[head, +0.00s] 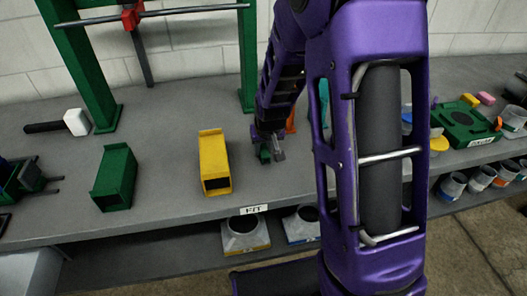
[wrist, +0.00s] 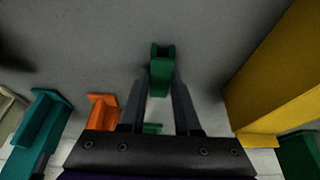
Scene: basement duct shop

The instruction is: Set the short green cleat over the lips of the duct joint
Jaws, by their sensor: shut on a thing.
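My gripper (head: 271,150) is shut on a short green cleat (wrist: 162,66), which shows as a small channel at the fingertips in the wrist view. In the head view the cleat (head: 263,155) is small and partly covered by the gripper, low over the bench to the right of the yellow duct. The yellow duct (head: 213,156) lies on the bench with an open end facing the front; it also shows at the right of the wrist view (wrist: 285,75). A green duct (head: 115,178) lies apart from it, to the left. I cannot make out joined duct lips.
Orange (wrist: 103,108) and teal (wrist: 45,120) pieces stand at left in the wrist view. A green frame (head: 85,65) with a red clamp (head: 131,18) stands behind the ducts. A mallet (head: 75,122) lies at left. Bare bench (head: 160,150) separates the ducts.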

